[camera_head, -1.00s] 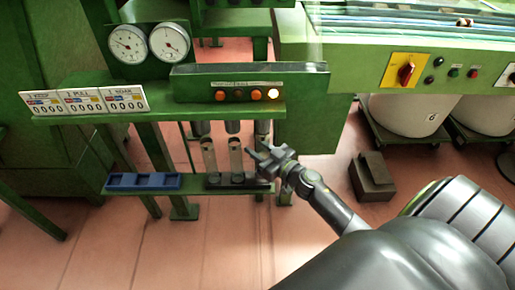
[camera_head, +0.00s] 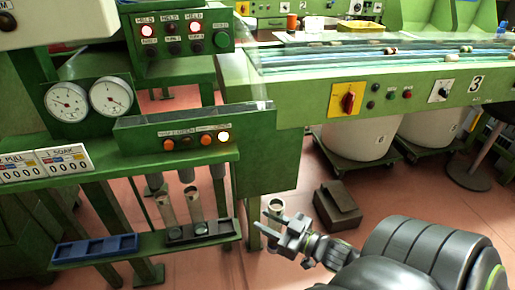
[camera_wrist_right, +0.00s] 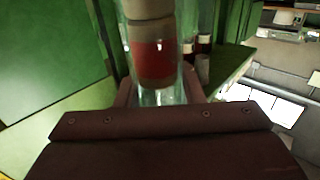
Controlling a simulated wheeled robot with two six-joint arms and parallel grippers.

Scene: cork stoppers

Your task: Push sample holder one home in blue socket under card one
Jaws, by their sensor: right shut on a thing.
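My right gripper (camera_head: 272,222) is shut on a clear glass tube, likely a sample holder (camera_head: 270,238), right of the shelf end and apart from it. In the wrist view the held sample holder (camera_wrist_right: 152,60) stands between the fingers, with tan plugs and a dark red band inside. The blue socket block (camera_head: 95,249) lies on the left of the low shelf; its sockets look empty. Two cards, PULL (camera_head: 16,168) and SOAK (camera_head: 64,160), show above; the leftmost card is outside the view. My left gripper is not in view.
Two glass tubes (camera_head: 195,206) stand in a dark rack (camera_head: 200,232) on the low green shelf (camera_head: 150,246). A green control ledge (camera_head: 120,168) overhangs them. A dark block (camera_head: 338,205) sits on the floor to the right.

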